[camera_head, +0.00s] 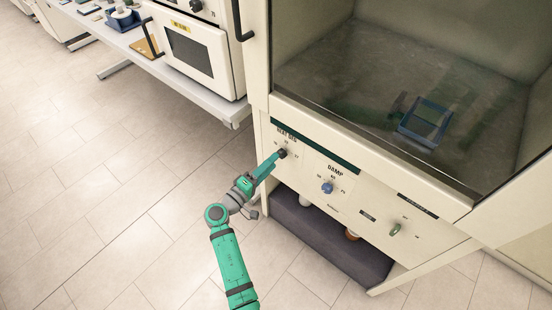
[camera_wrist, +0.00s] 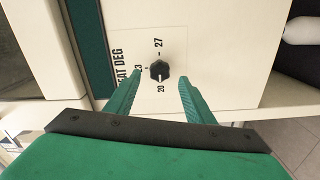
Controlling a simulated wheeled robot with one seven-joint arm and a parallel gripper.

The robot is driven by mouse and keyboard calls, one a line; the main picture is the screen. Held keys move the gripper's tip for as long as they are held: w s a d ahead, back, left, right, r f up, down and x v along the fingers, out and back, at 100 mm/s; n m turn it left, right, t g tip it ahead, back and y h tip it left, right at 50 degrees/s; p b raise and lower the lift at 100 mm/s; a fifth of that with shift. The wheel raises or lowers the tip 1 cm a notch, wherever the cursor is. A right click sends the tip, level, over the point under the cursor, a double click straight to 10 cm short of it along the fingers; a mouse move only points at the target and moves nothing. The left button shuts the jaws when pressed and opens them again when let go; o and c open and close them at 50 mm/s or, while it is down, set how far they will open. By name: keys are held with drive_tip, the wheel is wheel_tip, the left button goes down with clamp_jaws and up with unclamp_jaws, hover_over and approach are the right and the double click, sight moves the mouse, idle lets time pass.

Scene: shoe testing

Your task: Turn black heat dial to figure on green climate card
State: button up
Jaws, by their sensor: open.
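The black heat dial (camera_wrist: 159,70) is on the cream front panel under the "HEAT DEG" lettering, with 20, 23 and 27 around it. A pale mark on the dial's edge seems to face the 20. In the head view the dial (camera_head: 283,153) is at the panel's left end, partly hidden by my gripper. My gripper (camera_wrist: 158,78) is open, with one green finger on each side of the dial. Clear gaps show between dial and fingers in the wrist view. In the head view my gripper (camera_head: 273,161) reaches the panel from the left. I cannot make out a green climate card.
Above is a glass-fronted chamber with a blue-framed tray (camera_head: 424,121) inside. A dark shelf (camera_head: 310,225) is below. A bench with a white oven (camera_head: 193,50) stands behind; open floor lies left.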

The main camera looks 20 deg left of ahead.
drive_tip(key=v, duration=0.6)
drive_tip(key=shift+s, duration=0.1)
idle(0.3)
drive_tip(key=s+d+f+g+y, duration=0.4)
drive_tip(key=s+d+f+y, duration=0.1)
drive_tip(key=s+d+f, duration=0.8)
drive_tip(key=s+d+m+y, duration=0.2)
drive_tip(key=s+d+m, duration=0.1)
drive_tip(key=s, duration=0.6)
drive_tip(key=s+d+r+m, duration=0.2)
drive_tip(key=s+r+m, duration=0.1)
drive_tip(key=r, duration=0.3)
drive_tip(key=s+d+r+m+t, duration=0.1)
drive_tip(key=s+d+r+m, duration=0.1)
drive_tip(key=s+r, duration=0.3)
drive_tip(key=s+d+r+m+t+h, duration=0.1)
drive_tip(key=s+d+r+m, duration=0.2)
drive_tip(key=r, duration=0.4)
drive_tip(key=shift+s+m, duration=0.5)
drive_tip(key=shift+s, duration=0.6)
